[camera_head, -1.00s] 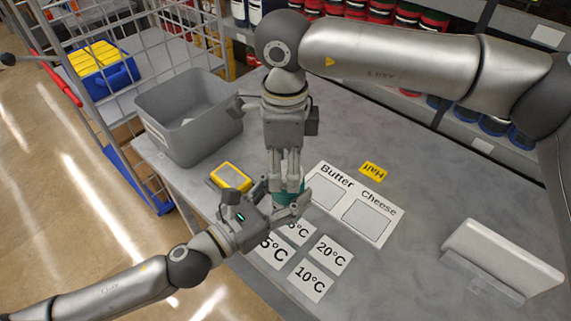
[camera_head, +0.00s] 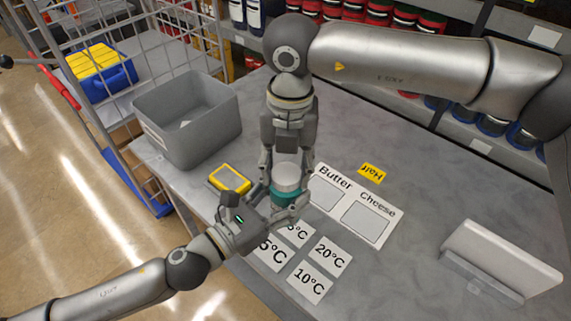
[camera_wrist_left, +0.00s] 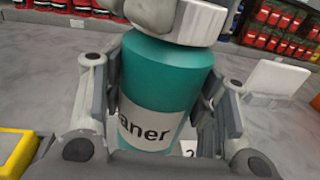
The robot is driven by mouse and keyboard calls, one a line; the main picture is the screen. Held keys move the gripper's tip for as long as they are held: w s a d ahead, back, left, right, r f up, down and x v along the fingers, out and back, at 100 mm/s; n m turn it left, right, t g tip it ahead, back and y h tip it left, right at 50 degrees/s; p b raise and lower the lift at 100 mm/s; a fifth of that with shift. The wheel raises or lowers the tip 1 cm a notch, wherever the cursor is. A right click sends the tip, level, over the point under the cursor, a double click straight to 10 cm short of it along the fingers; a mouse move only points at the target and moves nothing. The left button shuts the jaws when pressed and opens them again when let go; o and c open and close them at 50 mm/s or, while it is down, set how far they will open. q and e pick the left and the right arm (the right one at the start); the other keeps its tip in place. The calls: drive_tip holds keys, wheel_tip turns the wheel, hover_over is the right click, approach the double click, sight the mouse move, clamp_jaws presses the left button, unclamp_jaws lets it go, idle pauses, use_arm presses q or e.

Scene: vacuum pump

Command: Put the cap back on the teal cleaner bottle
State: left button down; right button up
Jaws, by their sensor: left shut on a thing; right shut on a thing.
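The teal cleaner bottle (camera_head: 287,198) stands upright at the middle of the table. It fills the middle of the left wrist view (camera_wrist_left: 168,80), with a pale label reading "aner". My left gripper (camera_head: 275,209) is shut around the bottle's body, one finger on each side. The white cap (camera_head: 286,177) is at the top of the bottle and shows at the top edge of the left wrist view (camera_wrist_left: 198,20). My right gripper (camera_head: 285,168) comes down from above and is shut on the cap. The bottle's neck is hidden, so I cannot tell how the cap sits on it.
A grey bin (camera_head: 190,118) and a yellow-edged device (camera_head: 229,179) are to the left. Temperature cards (camera_head: 309,282) lie in front, and a Butter/Cheese sheet (camera_head: 382,190) lies to the right. A white holder (camera_head: 502,260) stands far right. The table between sheet and holder is clear.

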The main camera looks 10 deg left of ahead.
drive_tip(key=m, duration=0.4)
drive_tip(key=shift+d+m, duration=0.1)
drive_tip(key=shift+m, duration=0.2)
drive_tip(key=m, duration=0.4)
drive_tip(key=shift+m, duration=0.3)
drive_tip(key=m, duration=0.4)
drive_tip(key=shift+d, duration=0.1)
drive_tip(key=m, duration=0.3)
drive_tip(key=shift+s+r, duration=0.1)
drive_tip(key=shift+s, duration=0.05)
drive_tip(key=shift+s+m, duration=0.1)
drive_tip(key=shift+m, duration=1.1)
drive_tip(key=o, duration=0.7)
